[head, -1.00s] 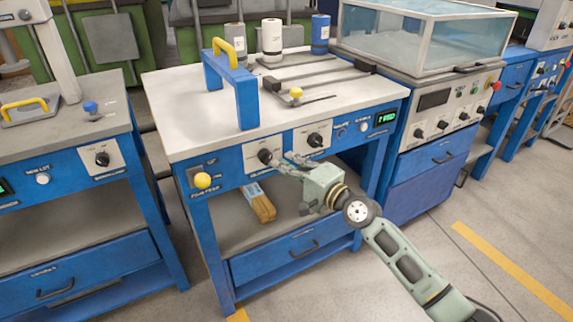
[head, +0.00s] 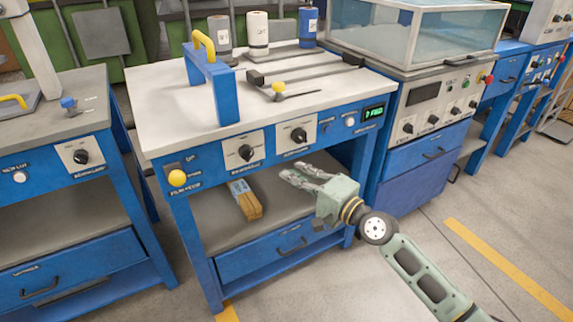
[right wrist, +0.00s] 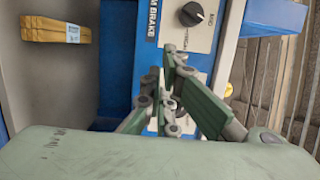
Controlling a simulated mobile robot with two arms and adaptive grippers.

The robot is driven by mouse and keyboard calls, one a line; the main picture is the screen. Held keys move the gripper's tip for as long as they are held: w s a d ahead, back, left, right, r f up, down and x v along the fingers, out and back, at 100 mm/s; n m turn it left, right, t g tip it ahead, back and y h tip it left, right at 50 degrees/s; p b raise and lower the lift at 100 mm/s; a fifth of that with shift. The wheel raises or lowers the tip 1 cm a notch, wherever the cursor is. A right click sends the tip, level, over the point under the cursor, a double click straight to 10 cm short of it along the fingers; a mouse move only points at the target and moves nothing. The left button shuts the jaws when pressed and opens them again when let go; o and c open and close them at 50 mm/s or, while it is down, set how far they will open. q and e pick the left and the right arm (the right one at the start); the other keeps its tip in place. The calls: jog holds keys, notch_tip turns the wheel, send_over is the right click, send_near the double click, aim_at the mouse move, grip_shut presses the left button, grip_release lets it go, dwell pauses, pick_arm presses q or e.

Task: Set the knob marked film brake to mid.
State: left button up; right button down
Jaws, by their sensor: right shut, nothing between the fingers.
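The left of two black knobs (head: 246,152) sits on a white plate on the front of the middle blue workbench. In the right wrist view this knob (right wrist: 192,14) shows near the top, beside lettering ending in "M BRAKE" (right wrist: 126,22). A pale mark on it points to the lower right there; the small scale words are hard to read. My right gripper (head: 284,170) is shut and empty, below and to the right of the knob, apart from it. Its fingers (right wrist: 170,100) also show in the wrist view. My left gripper is not in view.
A second black knob (head: 298,135) is to the right. A yellow button (head: 177,178) is at the left. A wooden block (head: 245,199) lies on the shelf below. A blue frame with a yellow handle (head: 210,85) stands on top.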

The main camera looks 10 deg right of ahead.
aim_at(247, 154)
jog(key=w+a+m, duration=0.1)
jog(key=w, duration=0.1)
jog(key=w+a+r+m+p, duration=0.1)
jog(key=w+m, duration=0.1)
jog(key=w+m+t+p, duration=0.1)
jog(key=w+m, duration=0.1)
jog(key=shift+a+r, duration=0.2)
jog(key=shift+a, duration=0.2)
pick_arm(q)
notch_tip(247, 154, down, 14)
jog(key=p, duration=0.2)
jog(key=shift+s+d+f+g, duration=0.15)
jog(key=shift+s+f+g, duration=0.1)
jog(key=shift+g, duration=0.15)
pick_arm(e)
jog(key=a, duration=0.1)
jog(key=s+a+r, duration=0.1)
jog(key=a, duration=0.1)
jog(key=shift+s+r, duration=0.15)
jog(key=shift+r, duration=0.05)
